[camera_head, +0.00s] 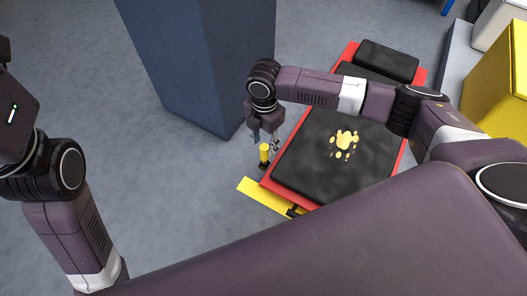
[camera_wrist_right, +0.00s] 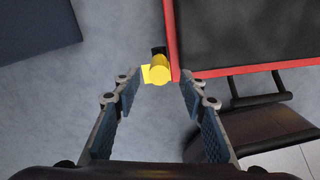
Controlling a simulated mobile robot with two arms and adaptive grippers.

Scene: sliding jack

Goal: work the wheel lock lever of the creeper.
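The creeper (camera_head: 312,170) is a red-framed board with black pads and a yellow stain, lying low on the grey floor. Its wheel lock lever (camera_head: 264,154) has a yellow cylindrical grip and stands at the creeper's left edge. My right gripper (camera_head: 265,139) points down just above the lever. In the right wrist view the lever (camera_wrist_right: 158,68) shows beyond and between the two spread fingers (camera_wrist_right: 158,97), beside the red frame corner (camera_wrist_right: 174,70). The fingers are open and do not appear to touch it. My left gripper is not in view; only part of the left arm shows.
A large dark blue block (camera_head: 200,60) stands just behind and left of my right gripper. A yellow strip (camera_head: 265,197) lies at the creeper's near left corner. A yellow box (camera_head: 495,85) stands at the right. The floor on the left is clear.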

